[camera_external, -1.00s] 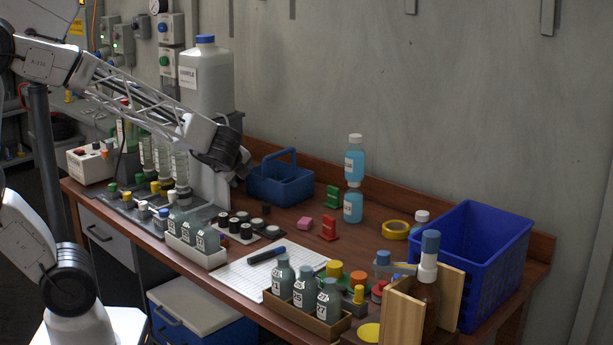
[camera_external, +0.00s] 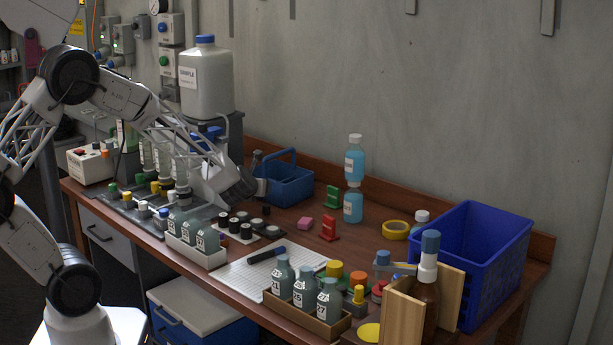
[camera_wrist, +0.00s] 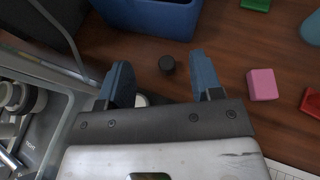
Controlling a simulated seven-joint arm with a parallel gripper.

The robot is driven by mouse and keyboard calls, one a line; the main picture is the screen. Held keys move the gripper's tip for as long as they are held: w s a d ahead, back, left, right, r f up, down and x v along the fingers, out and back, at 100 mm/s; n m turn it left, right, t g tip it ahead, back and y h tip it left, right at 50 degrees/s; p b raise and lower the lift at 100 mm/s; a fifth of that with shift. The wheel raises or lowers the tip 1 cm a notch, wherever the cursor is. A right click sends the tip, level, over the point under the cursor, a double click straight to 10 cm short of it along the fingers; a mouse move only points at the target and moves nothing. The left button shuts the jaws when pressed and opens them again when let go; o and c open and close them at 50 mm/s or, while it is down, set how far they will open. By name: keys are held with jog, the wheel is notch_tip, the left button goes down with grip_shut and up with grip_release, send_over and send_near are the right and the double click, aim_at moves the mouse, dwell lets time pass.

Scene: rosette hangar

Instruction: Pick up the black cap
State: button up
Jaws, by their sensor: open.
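A small round black cap (camera_wrist: 167,64) sits on the brown wooden bench top in the wrist view, near the blue caddy. My gripper (camera_wrist: 161,75) is open and empty, its two blue-grey fingers spread to the left and right of the cap in the picture, apart from it. Several other black-topped pieces (camera_external: 246,231) stand on a pale tray lower in that view.
The blue caddy (camera_external: 290,187) stands just beyond the cap; it also shows in the wrist view (camera_wrist: 150,14). A pink block (camera_wrist: 262,84) and a red piece (camera_external: 328,229) lie to the right. Bottles in racks (camera_external: 196,234) stand in front. Bare wood surrounds the cap.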

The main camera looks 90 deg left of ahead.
aim_at(266, 209)
jog(key=shift+f, duration=0.15)
jog(key=shift+f, duration=3)
